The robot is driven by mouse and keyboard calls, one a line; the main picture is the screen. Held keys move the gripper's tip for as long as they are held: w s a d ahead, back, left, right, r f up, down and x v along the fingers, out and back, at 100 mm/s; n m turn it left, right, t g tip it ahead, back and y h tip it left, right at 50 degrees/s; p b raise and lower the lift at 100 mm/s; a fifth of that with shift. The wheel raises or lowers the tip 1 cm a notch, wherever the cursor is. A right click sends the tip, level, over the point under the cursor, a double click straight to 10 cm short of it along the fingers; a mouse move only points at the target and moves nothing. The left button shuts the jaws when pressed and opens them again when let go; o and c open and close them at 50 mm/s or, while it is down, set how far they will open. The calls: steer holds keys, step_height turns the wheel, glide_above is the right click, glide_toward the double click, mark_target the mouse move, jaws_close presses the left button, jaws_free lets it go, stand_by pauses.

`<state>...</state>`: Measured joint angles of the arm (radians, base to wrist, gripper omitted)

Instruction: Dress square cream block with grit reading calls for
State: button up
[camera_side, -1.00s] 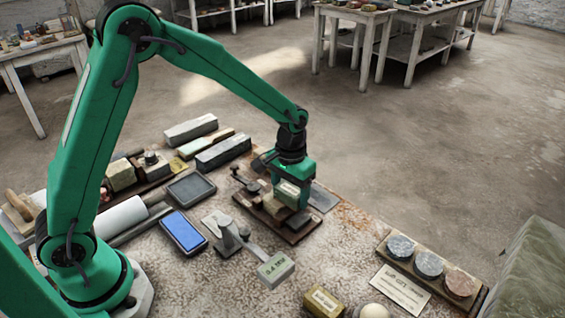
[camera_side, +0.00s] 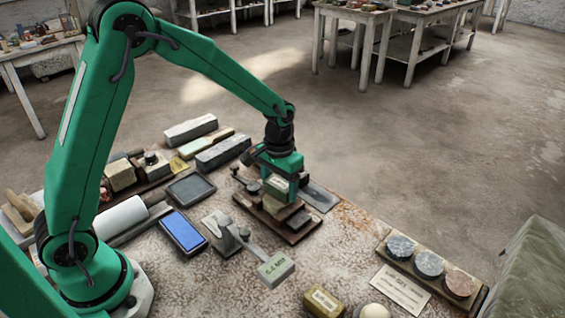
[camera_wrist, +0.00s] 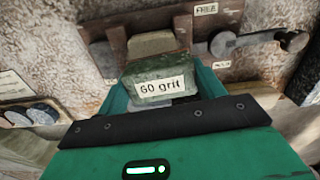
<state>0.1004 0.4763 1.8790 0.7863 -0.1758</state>
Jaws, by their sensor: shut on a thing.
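My gripper (camera_side: 280,178) is shut on a greenish abrasive block (camera_side: 278,187) with a pale label. The wrist view shows this block (camera_wrist: 160,80) between the fingers, and its label reads "60 grit". It is held over a dark wooden fixture (camera_side: 310,233). A cream block (camera_wrist: 152,43) on the fixture shows just beyond the held block in the wrist view; its near part is hidden. I cannot tell whether the two blocks touch. A gauge with a small display (camera_side: 278,268) stands in front of the fixture; its reading is too small to tell.
A card (camera_side: 401,289) lies by a tray of three round stone discs (camera_side: 429,264). A labelled tan block (camera_side: 323,302) and a pale sphere (camera_side: 374,312) are at the front. A blue pad (camera_side: 183,231) and several long stones (camera_side: 223,152) lie left. The table's middle front is fairly clear.

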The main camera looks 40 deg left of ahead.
steer(key=shift+a, duration=0.2)
steer(key=shift+d, duration=0.1)
steer(key=shift+d, duration=1.05)
steer(key=shift+d, duration=0.15)
steer(key=shift+w+d, duration=0.1)
steer(key=shift+d, duration=0.85)
steer(key=shift+a, duration=0.1)
steer(key=shift+a+r, duration=0.7)
steer(key=shift+a, duration=0.35)
steer(key=shift+a, duration=0.15)
steer(key=shift+a+f, duration=0.1)
steer(key=shift+a, duration=0.95)
